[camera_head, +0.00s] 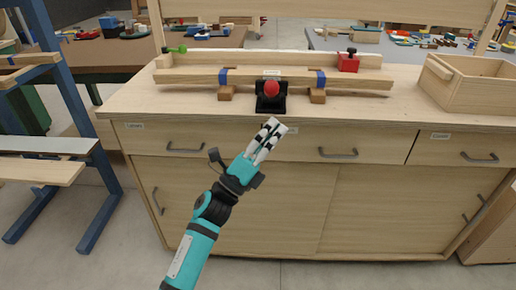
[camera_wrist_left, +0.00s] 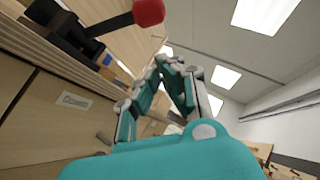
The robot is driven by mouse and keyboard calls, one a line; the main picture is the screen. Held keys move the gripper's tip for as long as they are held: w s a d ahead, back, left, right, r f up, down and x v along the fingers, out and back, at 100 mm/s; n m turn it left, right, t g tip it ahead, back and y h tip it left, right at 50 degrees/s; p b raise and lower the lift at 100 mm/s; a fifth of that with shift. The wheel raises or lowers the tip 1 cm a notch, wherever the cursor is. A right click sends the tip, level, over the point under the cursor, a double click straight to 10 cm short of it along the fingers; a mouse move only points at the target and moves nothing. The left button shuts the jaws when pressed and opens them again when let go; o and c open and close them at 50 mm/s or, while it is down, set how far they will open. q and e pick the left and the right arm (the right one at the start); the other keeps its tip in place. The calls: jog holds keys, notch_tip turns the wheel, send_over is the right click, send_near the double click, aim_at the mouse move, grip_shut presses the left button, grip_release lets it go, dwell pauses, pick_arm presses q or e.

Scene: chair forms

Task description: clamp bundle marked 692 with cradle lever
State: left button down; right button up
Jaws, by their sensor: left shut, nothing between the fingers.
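A bundle of pale wood strips (camera_head: 347,80) with two blue bands lies across wooden blocks on the bench. A small label at its middle is too small to read. In front of the bundle's middle stands a black lever clamp (camera_head: 272,105) with a red knob (camera_head: 271,89). In the left wrist view the red knob (camera_wrist_left: 148,12) sits at the end of a dark lever (camera_wrist_left: 110,23). My left gripper (camera_head: 275,126) is shut and empty, in front of the bench's front edge, below the knob and apart from it. My right gripper is not in view.
The bench top (camera_head: 150,103) is clear at its left. A red block with a black knob (camera_head: 348,62) sits behind the bundle at the right. An open wooden box (camera_head: 470,98) stands at the right end. Drawers with dark handles (camera_head: 338,154) are below.

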aim_at(271, 93)
pick_arm(q)
jog(key=w+r, duration=0.3)
jog(key=shift+a+r, duration=0.1)
jog(key=shift+a, duration=0.1)
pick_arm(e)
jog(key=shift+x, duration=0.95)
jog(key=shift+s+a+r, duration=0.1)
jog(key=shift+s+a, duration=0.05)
